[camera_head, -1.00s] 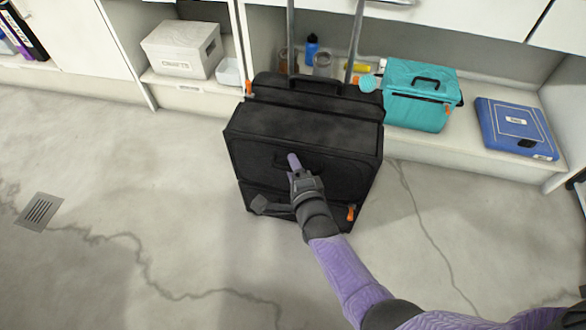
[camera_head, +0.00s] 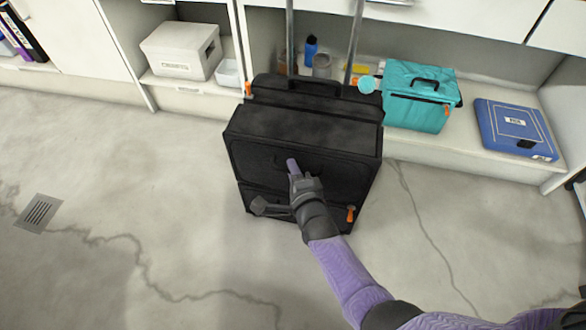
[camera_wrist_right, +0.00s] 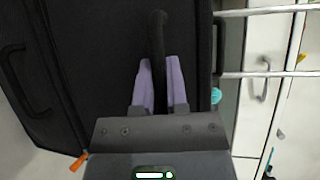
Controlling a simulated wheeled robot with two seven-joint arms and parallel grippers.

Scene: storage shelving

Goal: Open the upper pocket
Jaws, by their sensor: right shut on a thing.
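A black suitcase (camera_head: 304,132) stands upright on the floor, with its raised metal handle rods behind it. Its front has an upper pocket (camera_head: 340,168) and a lower section, with an orange tab (camera_head: 350,214) at the lower right. My right gripper (camera_head: 292,165) is at the front of the upper pocket. In the right wrist view its purple fingers (camera_wrist_right: 159,85) are shut on a black handle (camera_wrist_right: 157,40) on the dark panel. The head view hides most of that handle behind the gripper. My left gripper is not in view.
A low shelf behind holds a teal cooler bag (camera_head: 416,97), a blue case (camera_head: 515,130), a blue bottle (camera_head: 311,50) and a white box (camera_head: 181,50). The concrete floor around the suitcase is clear, with a drain grate (camera_head: 39,212) at left.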

